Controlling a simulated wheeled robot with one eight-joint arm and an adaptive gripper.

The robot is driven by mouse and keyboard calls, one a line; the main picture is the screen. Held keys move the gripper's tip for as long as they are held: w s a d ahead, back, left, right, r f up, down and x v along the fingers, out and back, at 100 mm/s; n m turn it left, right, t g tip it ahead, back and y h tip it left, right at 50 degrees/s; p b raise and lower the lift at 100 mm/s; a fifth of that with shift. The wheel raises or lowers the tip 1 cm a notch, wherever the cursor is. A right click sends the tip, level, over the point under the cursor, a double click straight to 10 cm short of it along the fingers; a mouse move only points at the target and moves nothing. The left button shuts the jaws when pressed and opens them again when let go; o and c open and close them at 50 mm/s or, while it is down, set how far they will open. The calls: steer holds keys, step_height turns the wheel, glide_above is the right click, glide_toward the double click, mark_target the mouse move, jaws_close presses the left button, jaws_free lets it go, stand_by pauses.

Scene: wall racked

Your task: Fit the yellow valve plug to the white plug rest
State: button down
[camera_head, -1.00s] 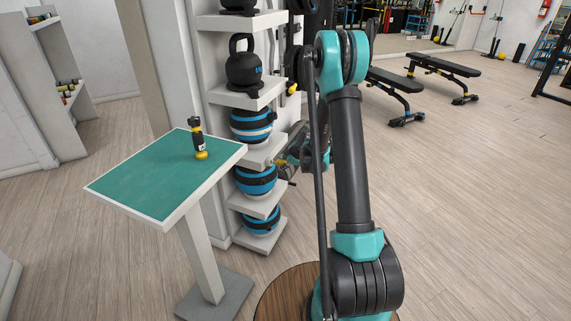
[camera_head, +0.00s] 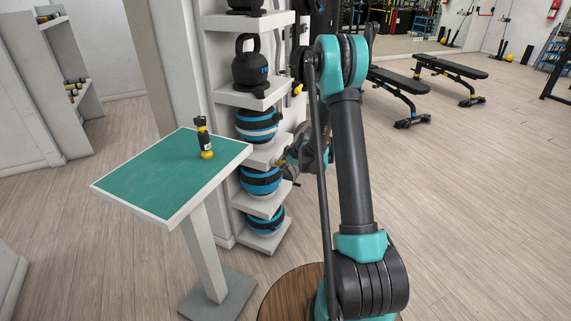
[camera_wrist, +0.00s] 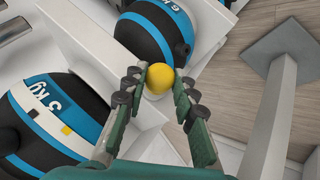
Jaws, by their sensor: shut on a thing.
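The yellow valve plug (camera_wrist: 159,78) shows as a round yellow head between the fingertips of my gripper (camera_wrist: 157,88) in the wrist view. The gripper is shut on it. In the head view the yellow plug (camera_head: 280,163) is a small spot beside the ball rack, at the end of my gripper (camera_head: 286,160), partly behind my arm. A pale patch (camera_wrist: 153,97) lies just under the yellow head in the wrist view; I cannot tell whether it is part of the plug, the plug rest or a shelf. I cannot surely make out the white plug rest.
A white rack (camera_head: 262,207) with blue-and-black balls and a kettlebell (camera_head: 250,64) stands close to my gripper. A green-topped stand (camera_head: 150,175) holds a black-and-yellow bottle (camera_head: 203,138). Benches (camera_head: 400,85) stand at the back right; open floor (camera_head: 480,200) lies to the right.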

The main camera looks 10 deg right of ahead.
steer(key=shift+w+a, duration=0.15)
steer(key=shift+a, duration=0.2)
steer(key=c, duration=1.1)
jaws_free()
steer(key=shift+c, duration=0.2)
steer(key=shift+d, duration=0.1)
steer(key=v, duration=1.1)
steer(key=shift+s+d+r, duration=0.15)
steer(key=shift+s+r, duration=0.05)
steer(key=shift+r, duration=0.1)
